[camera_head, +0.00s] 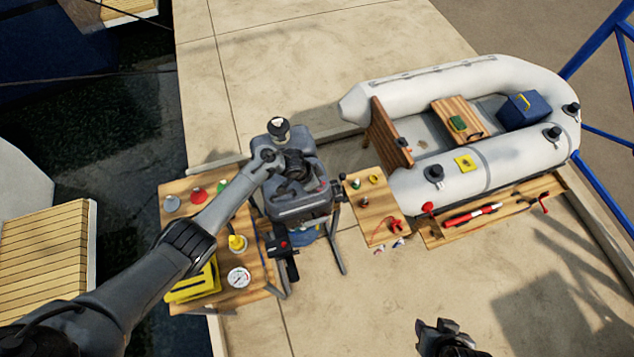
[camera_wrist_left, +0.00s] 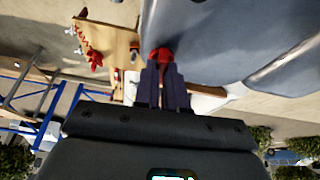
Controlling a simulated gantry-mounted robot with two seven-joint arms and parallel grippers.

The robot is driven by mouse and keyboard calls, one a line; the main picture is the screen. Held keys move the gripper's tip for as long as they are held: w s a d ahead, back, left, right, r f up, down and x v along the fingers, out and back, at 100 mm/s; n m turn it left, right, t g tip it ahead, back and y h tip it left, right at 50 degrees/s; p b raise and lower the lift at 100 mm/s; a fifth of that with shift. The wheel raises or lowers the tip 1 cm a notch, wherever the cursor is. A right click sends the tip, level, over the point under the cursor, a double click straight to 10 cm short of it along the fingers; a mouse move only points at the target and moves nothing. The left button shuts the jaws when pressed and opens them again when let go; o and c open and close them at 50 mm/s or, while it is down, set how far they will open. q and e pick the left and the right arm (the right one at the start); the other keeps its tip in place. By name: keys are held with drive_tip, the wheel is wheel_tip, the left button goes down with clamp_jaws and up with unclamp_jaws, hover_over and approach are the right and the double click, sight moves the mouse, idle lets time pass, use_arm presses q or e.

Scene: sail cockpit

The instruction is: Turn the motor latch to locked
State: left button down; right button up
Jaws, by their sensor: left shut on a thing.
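The grey outboard motor (camera_head: 300,207) stands on a stand between two wooden tables. In the left wrist view the motor's grey cowling (camera_wrist_left: 225,35) fills the upper right. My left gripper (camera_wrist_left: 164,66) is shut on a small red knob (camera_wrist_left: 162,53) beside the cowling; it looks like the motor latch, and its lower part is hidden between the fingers. In the head view my left arm reaches over the motor and covers part of its top. My right gripper (camera_head: 445,335) is at the bottom edge, away from the motor; its fingers cannot be made out.
A left wooden table (camera_head: 255,275) holds funnels, a gauge (camera_head: 238,277) and a yellow case (camera_head: 193,284). A small right table (camera_head: 372,225) holds small parts. A grey inflatable boat (camera_head: 415,185) lies at the right. The floor at the lower middle is clear.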

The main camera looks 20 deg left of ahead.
use_arm(q)
drive_tip(key=shift+m, duration=0.5)
drive_tip(key=c, duration=1.2)
unclamp_jaws()
drive_tip(key=p+v, duration=0.1)
drive_tip(key=v, duration=0.9)
drive_tip(key=shift+a+r+p, duration=0.3)
drive_tip(key=shift+r+p, duration=0.05)
